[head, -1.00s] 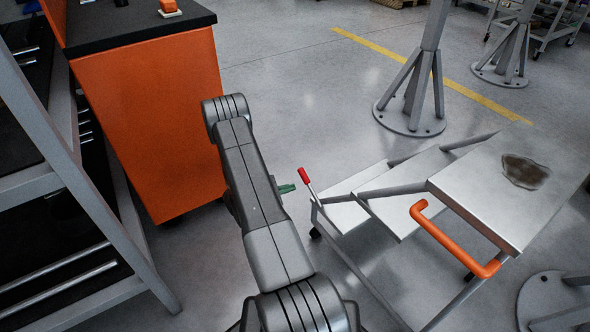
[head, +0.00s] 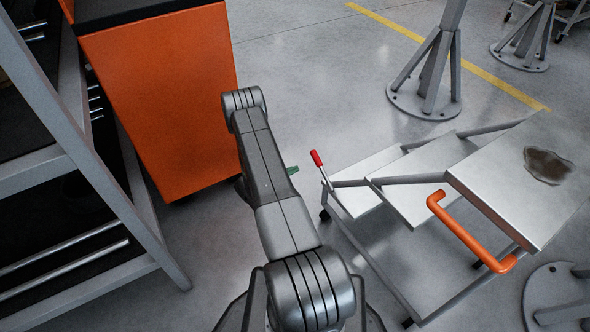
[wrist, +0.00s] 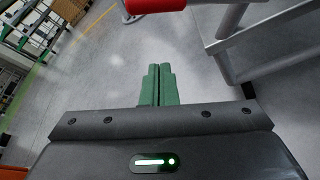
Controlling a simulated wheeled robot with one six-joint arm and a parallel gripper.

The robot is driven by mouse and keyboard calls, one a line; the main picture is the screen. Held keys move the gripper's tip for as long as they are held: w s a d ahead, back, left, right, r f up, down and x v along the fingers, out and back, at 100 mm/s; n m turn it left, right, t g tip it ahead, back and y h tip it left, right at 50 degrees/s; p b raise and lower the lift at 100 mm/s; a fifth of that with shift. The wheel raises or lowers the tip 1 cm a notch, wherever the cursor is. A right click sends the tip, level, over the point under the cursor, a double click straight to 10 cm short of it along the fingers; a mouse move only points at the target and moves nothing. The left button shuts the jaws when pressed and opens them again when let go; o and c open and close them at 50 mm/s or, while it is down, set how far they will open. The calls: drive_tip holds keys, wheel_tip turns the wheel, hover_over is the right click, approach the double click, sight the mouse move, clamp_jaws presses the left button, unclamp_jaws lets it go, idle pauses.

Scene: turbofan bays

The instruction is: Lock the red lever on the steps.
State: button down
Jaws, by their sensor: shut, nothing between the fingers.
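The red lever (head: 316,158) has a red grip on a thin metal rod and stands tilted at the left side of the metal steps (head: 413,187). In the wrist view a large red cylinder, which looks like the lever's grip (wrist: 155,5), shows at the top edge, beyond my fingertips. My gripper (head: 292,170) is mostly hidden behind my arm in the head view; only a green fingertip shows, left of the lever and apart from it. In the wrist view my green gripper fingers (wrist: 158,72) are together with nothing between them.
The steps have an orange handrail (head: 470,232) and a dark stain (head: 548,165) on the top platform. An orange cabinet (head: 165,100) and a grey rack (head: 75,140) stand on the left. Grey stand legs (head: 428,85) rise behind the steps. Open floor lies between cabinet and steps.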

sight(323, 171)
drive_tip(key=b+x, duration=0.2)
drive_tip(key=x, duration=0.6)
drive_tip(key=shift+s+d+r, duration=0.2)
drive_tip(key=shift+s+r, duration=0.1)
drive_tip(key=shift+r, duration=0.3)
drive_tip(key=shift+s+d+r, duration=0.15)
drive_tip(key=shift+s+r, duration=0.15)
drive_tip(key=shift+r, duration=0.25)
drive_tip(key=shift+s+d+r, duration=0.2)
drive_tip(key=shift+s+r, duration=0.1)
drive_tip(key=shift+r, duration=0.3)
drive_tip(key=shift+r, duration=0.1)
